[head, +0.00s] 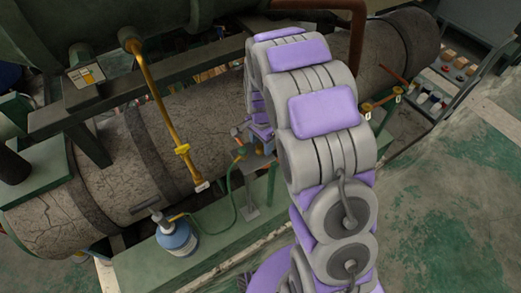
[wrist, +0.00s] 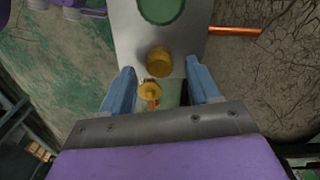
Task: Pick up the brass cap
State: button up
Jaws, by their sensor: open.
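In the wrist view, a brass cap (wrist: 160,62) stands on a grey metal plate (wrist: 190,30), near the plate's edge. My gripper (wrist: 160,68) is open, with its blue fingers on either side of the cap and visible gaps to both. I cannot tell the fingertips' height against the cap. A second, smaller brass piece (wrist: 150,90) with an orange part lies nearer the palm, between the fingers. In the head view, my gripper (head: 262,134) is mostly hidden by my arm, and I cannot make out the cap.
A green circle (wrist: 160,8) marks the plate beyond the cap. A copper pipe (wrist: 234,31) runs off to the right. In the head view, a cracked grey tank (head: 100,190) lies behind. A blue-white canister (head: 177,238) with a green hose stands on the green ledge (head: 215,247).

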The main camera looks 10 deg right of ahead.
jog(key=shift+f, duration=0.9)
jog(key=shift+a+r, duration=0.1)
jog(key=shift+a, duration=0.4)
jog(key=c, duration=0.3)
jog(key=shift+d, duration=0.35)
jog(key=c, duration=0.6)
jog(key=shift+c, duration=1)
jog(key=shift+a+r, duration=0.1)
jog(key=shift+a, duration=0.1)
